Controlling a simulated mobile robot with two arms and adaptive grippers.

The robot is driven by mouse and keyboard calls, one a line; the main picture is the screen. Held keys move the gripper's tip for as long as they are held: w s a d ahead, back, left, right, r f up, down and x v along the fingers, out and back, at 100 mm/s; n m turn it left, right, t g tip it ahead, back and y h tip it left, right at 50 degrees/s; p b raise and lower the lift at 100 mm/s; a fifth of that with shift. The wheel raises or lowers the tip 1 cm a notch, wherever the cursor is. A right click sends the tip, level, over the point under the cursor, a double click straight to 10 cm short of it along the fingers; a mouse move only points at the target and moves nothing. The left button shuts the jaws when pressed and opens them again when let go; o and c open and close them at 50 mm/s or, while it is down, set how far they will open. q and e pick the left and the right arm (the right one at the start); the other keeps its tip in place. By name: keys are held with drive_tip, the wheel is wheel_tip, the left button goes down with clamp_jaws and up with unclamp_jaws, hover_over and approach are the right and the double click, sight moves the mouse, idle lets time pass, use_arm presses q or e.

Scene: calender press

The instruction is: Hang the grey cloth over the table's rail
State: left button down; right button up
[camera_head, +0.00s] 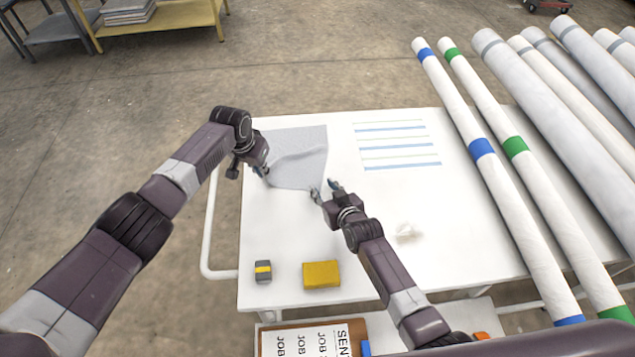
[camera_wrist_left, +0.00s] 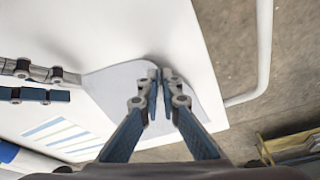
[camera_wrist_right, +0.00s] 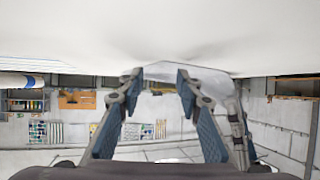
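The grey cloth (camera_head: 300,150) lies on the white table (camera_head: 280,225) near its far left corner, creased around a raised fold. My left gripper (camera_head: 264,171) is at the cloth's left edge. In the left wrist view its fingers (camera_wrist_left: 161,82) are together on the cloth (camera_wrist_left: 112,88), which bunches at the tips. My right gripper (camera_head: 325,190) is by the cloth's near right corner. In the right wrist view its fingers (camera_wrist_right: 160,75) are apart, with the cloth (camera_wrist_right: 205,78) beyond them and nothing clearly held. The table's white rail (camera_head: 208,235) runs along the left side.
A yellow block (camera_head: 321,274) and a small grey-and-yellow block (camera_head: 263,271) sit at the table's near edge. Long rolls (camera_head: 482,148) cover the right side. Coloured strips (camera_head: 398,146) lie at the back.

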drive_tip(key=shift+x, duration=0.9)
drive_tip(key=shift+w+f, duration=0.1)
drive_tip(key=shift+w+a+f, duration=0.2)
drive_tip(key=shift+w+f, duration=0.05)
drive_tip(key=shift+w, duration=0.1)
drive_tip(key=shift+s+d+f, duration=0.1)
drive_tip(key=shift+s+f, duration=0.1)
drive_tip(key=shift+f, duration=0.1)
clamp_jaws()
drive_tip(key=shift+w+r, duration=0.1)
drive_tip(key=shift+r, duration=1.3)
drive_tip(key=shift+w+r, duration=0.15)
drive_tip(key=shift+r, duration=1.2)
